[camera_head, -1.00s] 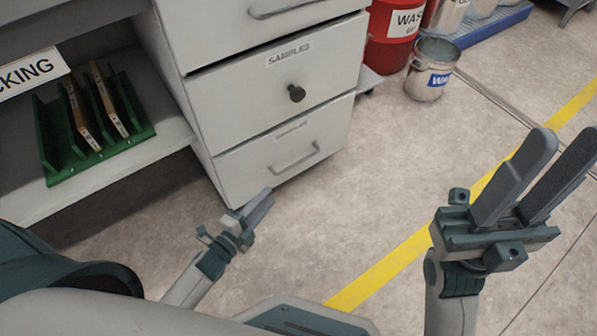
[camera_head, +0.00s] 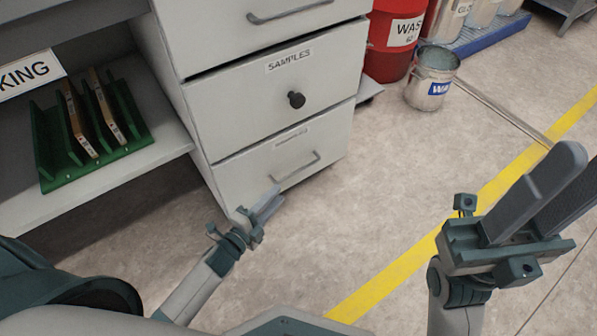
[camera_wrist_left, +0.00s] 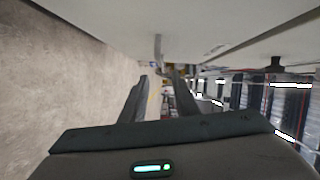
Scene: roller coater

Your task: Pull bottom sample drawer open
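The bottom sample drawer (camera_head: 252,170) is a light grey front at the foot of the cabinet, and it looks shut. Its grey bar handle (camera_head: 300,170) runs across the front, below a small label. My left gripper (camera_head: 270,203) is just below the handle's left end, apparently apart from it. In the left wrist view the same gripper (camera_wrist_left: 160,85) has its two fingers apart with nothing between them. A thin grey bar, apparently the handle (camera_wrist_left: 158,45), shows ahead of the fingertips. My right gripper (camera_head: 560,185) is open and empty over the floor at the right.
The drawer above, labelled SAMPLES, has a dark round knob (camera_head: 296,99). A green rack (camera_head: 60,178) stands on the shelf at the left. A metal bucket (camera_head: 420,95) and a red waste drum (camera_head: 380,50) stand right of the cabinet. The floor before the drawer is clear.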

